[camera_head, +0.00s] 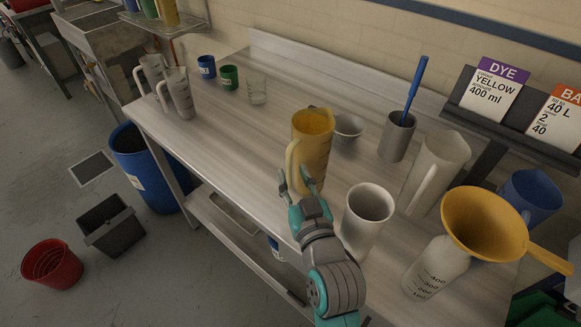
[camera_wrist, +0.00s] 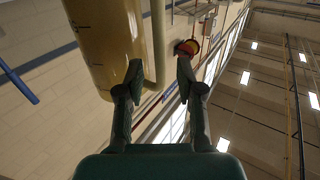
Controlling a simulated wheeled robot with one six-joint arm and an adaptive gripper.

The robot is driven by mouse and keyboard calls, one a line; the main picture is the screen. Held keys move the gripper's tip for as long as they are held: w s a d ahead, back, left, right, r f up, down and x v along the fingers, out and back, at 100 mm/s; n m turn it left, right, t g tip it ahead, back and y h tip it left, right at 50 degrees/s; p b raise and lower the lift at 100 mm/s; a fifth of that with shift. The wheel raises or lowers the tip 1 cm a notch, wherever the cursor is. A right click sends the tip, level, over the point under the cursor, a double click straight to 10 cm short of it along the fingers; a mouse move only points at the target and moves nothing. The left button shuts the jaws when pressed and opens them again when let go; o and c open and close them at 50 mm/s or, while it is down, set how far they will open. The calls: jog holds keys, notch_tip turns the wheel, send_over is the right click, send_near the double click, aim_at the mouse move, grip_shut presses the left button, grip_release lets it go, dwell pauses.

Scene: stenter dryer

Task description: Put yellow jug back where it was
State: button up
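The yellow jug (camera_head: 313,145) is upright at the middle of the steel bench, its handle toward the front left. I cannot tell whether its base touches the bench. My gripper (camera_head: 304,190) is low at the jug's front, by its handle. In the wrist view, the jug (camera_wrist: 105,40) fills the upper left. The fingers of my gripper (camera_wrist: 158,70) are apart, with the jug's handle (camera_wrist: 158,40) showing in the gap and clear space beside it. The jug's lower front is partly hidden by my gripper.
A grey beaker (camera_head: 368,205) stands close right of my gripper; a steel bowl (camera_head: 347,128) and grey cup with a blue tool (camera_head: 397,138) stand behind. A yellow funnel (camera_head: 485,222) sits on a bottle at right. Clear jugs (camera_head: 180,95) stand far left. The bench's left middle is free.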

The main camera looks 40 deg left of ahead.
jog(key=v, duration=0.8)
jog(key=shift+d, duration=0.2)
jog(key=shift+s, duration=0.1)
